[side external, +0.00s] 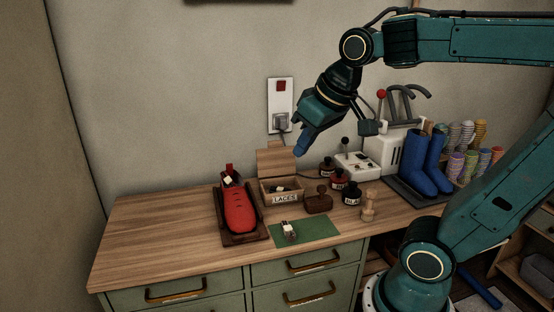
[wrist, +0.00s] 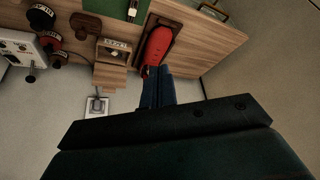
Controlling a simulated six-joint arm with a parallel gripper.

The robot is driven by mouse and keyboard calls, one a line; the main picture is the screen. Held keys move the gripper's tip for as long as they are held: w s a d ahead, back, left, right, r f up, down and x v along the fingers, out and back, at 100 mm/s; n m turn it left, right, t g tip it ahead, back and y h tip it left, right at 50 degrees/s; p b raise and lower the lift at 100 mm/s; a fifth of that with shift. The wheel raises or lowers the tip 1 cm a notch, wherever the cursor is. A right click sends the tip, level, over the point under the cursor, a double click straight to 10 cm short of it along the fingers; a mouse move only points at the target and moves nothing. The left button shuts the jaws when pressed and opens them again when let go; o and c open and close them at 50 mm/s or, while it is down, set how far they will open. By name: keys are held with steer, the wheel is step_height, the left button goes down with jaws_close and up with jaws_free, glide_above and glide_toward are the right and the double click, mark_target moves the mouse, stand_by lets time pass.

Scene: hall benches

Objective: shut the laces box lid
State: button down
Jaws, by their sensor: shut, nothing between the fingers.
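The laces box (side external: 283,197) is a small wooden box with a LACES label, standing on the wooden bench top. Its lid (side external: 275,160) stands raised at the back, and dark items with something white show inside. In the wrist view the box (wrist: 114,43) is upper left of centre, with the open lid (wrist: 109,76) below it. My gripper (side external: 300,151) is shut and empty, in the air above the bench beside the raised lid in the side view. In the wrist view its blue fingers (wrist: 158,88) sit close together, right of the lid; the exact gap to the lid is unclear.
A red shoe-shaped item (side external: 239,209) on a dark stand is left of the box. A brown stamp (side external: 319,200), dark bottles (side external: 351,195) and a wooden figure (side external: 369,206) stand to the right. A green mat (side external: 307,231) lies in front. A wall socket (side external: 281,105) is behind.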

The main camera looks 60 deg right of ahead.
steer(key=w+d+r+m+h, duration=0.1)
steer(key=w+d+r+m, duration=0.1)
steer(key=w+d, duration=0.5)
steer(key=m+g+h, duration=0.2)
steer(key=m, duration=0.4)
glide_toward(271, 133)
steer(key=s+a+r, duration=0.1)
steer(key=a, duration=0.1)
steer(key=shift+d, duration=0.1)
steer(key=x, duration=1)
steer(key=shift+s+f, duration=0.1)
steer(key=shift+s, duration=0.1)
steer(key=shift+s+a+r, duration=0.3)
steer(key=shift+s+a, duration=0.35)
steer(key=shift+a, duration=0.15)
steer(key=shift+s+a+r, duration=0.3)
steer(key=shift+s+a, duration=0.3)
steer(key=shift+a, duration=0.2)
steer(key=shift+s+a, duration=0.15)
